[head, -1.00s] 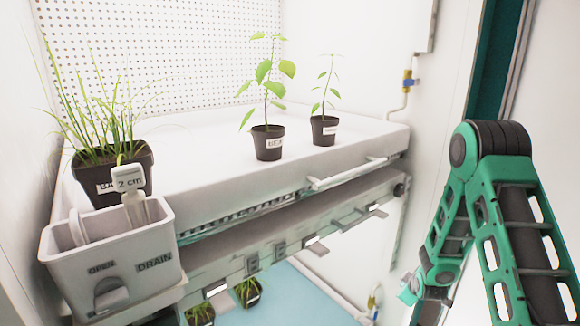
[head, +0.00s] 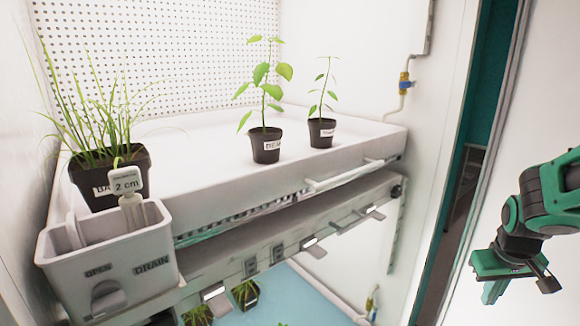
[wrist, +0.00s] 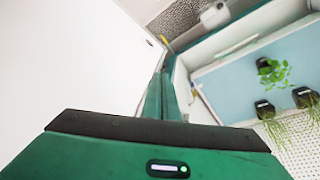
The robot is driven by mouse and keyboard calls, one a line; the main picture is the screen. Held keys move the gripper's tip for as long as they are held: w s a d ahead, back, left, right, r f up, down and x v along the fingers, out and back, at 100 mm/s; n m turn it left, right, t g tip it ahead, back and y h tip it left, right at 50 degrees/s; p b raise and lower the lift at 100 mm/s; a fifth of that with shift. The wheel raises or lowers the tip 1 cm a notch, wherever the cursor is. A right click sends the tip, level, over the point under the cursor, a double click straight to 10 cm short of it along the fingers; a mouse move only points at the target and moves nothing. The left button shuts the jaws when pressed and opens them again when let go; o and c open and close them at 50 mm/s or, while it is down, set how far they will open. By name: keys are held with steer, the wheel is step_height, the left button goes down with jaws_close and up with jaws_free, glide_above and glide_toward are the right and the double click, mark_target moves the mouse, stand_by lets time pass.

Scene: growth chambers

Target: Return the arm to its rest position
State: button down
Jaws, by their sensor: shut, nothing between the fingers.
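My gripper (head: 497,288) hangs at the right side of the head view, outside the growth chamber and clear of its shelf. It points downward, and its fingers are shut with nothing held. Part of my green arm (head: 555,205) reaches in from the right edge. In the wrist view, my gripper's green body and shut fingers (wrist: 161,100) fill the lower middle.
The white tray (head: 215,210) holds a grassy pot (head: 118,187) and two leafy pots (head: 265,146) (head: 321,132). More pots (head: 245,293) stand below. The door frame (head: 470,150) is left of my arm.

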steer(key=c, duration=2.5)
jaws_free()
steer(key=s+a+r+m+g+y, duration=0.1)
steer(key=s+a+r+m, duration=0.1)
steer(key=s, duration=0.7)
steer(key=s+a+r+m+g+y, duration=0.1)
steer(key=s+a+r+m, duration=0.1)
steer(key=s, duration=0.7)
steer(key=shift+a+r+m, duration=0.4)
steer(key=shift+a+r, duration=0.05)
steer(key=shift+r, duration=0.45)
steer(key=o, duration=0.5)
steer(key=shift+s+a, duration=0.1)
steer(key=shift+s, duration=0.25)
steer(key=o, duration=0.5)
steer(key=shift+s, duration=0.1)
steer(key=shift+c, duration=1.3)
steer(key=shift+a, duration=0.1)
